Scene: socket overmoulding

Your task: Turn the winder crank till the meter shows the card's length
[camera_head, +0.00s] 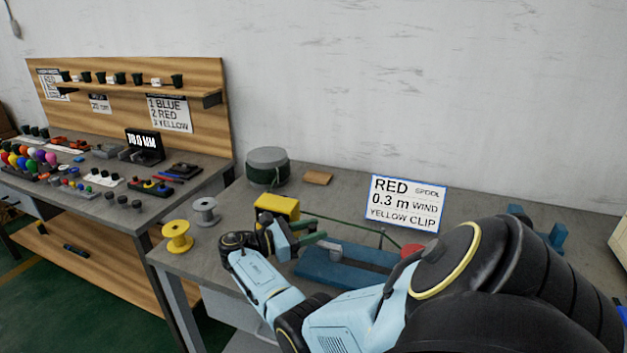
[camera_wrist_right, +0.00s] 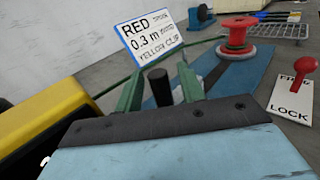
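The card (camera_head: 408,203) reads "RED SPOOL, 0.3 m WIND, YELLOW CLIP"; it also shows in the right wrist view (camera_wrist_right: 152,42). The blue winder base (camera_head: 335,268) carries a red spool (camera_wrist_right: 238,32) at its far end. A yellow box (camera_head: 277,207), possibly the meter, stands beside my gripper; no reading shows. A green cord (camera_head: 345,222) runs from near the box towards the spool. My right gripper (camera_wrist_right: 160,88) has its green fingers apart, with a dark upright knob (camera_wrist_right: 159,88), probably the crank handle, between them. Firm contact is not visible. My left gripper is out of view.
A red lever (camera_wrist_right: 304,68) stands by a FREE/LOCK plate. Yellow (camera_head: 177,237) and grey (camera_head: 205,211) spools stand at the table's left edge. A green-wound drum (camera_head: 267,168) is behind. The left bench (camera_head: 112,210) holds many small parts and a display (camera_head: 145,144).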

